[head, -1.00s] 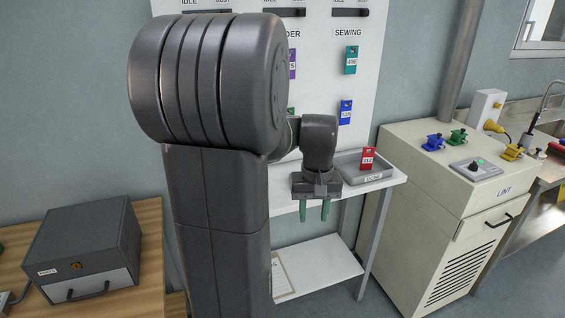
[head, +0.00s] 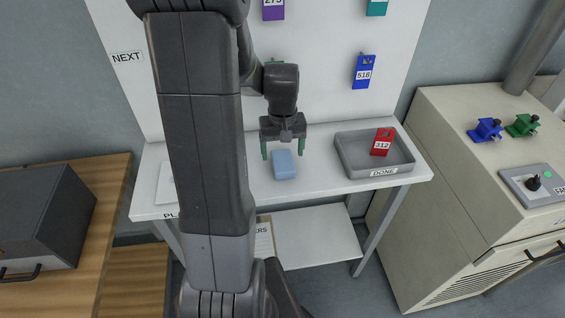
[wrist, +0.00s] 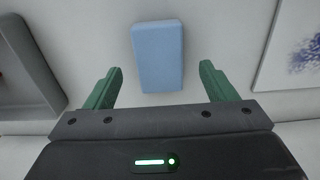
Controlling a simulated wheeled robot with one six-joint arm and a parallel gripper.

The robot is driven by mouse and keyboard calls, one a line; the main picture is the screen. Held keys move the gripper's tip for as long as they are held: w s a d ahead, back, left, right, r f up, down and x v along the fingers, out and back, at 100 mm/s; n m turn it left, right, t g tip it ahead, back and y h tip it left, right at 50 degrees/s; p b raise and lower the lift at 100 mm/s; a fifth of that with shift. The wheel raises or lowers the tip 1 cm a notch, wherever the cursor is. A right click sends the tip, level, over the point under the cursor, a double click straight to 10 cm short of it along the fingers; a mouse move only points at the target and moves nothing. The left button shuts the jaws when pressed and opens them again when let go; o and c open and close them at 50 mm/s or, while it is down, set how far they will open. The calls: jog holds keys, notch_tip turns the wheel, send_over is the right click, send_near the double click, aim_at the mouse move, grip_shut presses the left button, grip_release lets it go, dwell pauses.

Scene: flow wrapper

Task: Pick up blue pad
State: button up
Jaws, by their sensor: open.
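The blue pad (head: 284,165) is a light blue block lying flat on the white table, in front of the wall board. In the wrist view the pad (wrist: 157,55) lies at the top middle, beyond the fingertips and roughly centred between them. My gripper (head: 283,150) is above and just behind the pad in the head view, with its green fingers spread wide. In the wrist view my gripper (wrist: 160,80) is open and empty, and neither finger touches the pad.
A grey tray (head: 346,162) marked DONE holds a red tag (head: 381,142) to the right of the pad. Blue and teal tags hang on the white board (head: 325,90) behind. A white sheet (head: 166,184) lies at the table's left. The table around the pad is clear.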

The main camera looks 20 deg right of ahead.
aim_at(283, 160)
jog(key=shift+f, duration=2.1)
jog(key=c, duration=1.1)
jog(key=shift+o, duration=0.2)
notch_tip(283, 160, up, 10)
